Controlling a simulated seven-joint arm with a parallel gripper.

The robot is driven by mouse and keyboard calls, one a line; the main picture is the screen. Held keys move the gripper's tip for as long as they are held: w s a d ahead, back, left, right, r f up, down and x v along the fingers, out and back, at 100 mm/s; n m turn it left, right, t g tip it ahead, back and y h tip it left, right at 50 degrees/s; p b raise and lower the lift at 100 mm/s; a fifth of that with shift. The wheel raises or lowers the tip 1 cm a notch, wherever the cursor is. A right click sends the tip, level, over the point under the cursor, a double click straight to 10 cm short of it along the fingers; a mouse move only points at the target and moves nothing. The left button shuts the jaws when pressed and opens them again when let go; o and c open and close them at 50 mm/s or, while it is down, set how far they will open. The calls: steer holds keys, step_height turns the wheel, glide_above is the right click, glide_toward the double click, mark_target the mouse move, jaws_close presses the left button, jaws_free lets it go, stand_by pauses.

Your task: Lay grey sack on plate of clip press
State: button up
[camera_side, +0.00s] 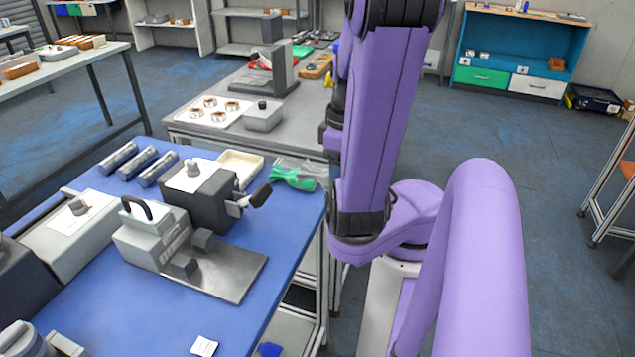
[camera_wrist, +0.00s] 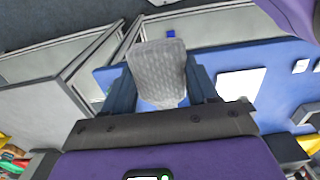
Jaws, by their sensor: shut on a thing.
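My gripper (camera_wrist: 160,88) shows in the wrist view, its two dark fingers closed on the grey sack (camera_wrist: 158,72). The sack is light grey with a fine pattern and sticks out past the fingers. Neither gripper nor sack shows in the side view. There, a light grey machine with a black carry handle, which looks like the clip press (camera_side: 150,240), stands on the blue table. A flat bare metal plate (camera_side: 225,275) lies at its front right, with dark blocks at its inner edge. I cannot surely make out this plate in the wrist view.
A dark grey box with a lever (camera_side: 210,205) stands behind the press. A cream tray (camera_side: 240,165) and a green-banded bundle (camera_side: 295,177) lie at the back. A white card (camera_side: 204,346) lies near the front; white sheets (camera_wrist: 240,84) show in the wrist view.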

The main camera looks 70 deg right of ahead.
steer(key=w+a, duration=0.5)
glide_above(218, 266)
steer(key=s, duration=0.1)
steer(key=f, duration=0.7)
steer(key=shift+s+d, duration=0.1)
steer(key=shift+d, duration=0.15)
steer(key=shift+w+a+f, duration=0.25)
steer(key=shift+w+f, duration=0.35)
steer(key=shift+f, duration=1.65)
steer(key=o, duration=1.3)
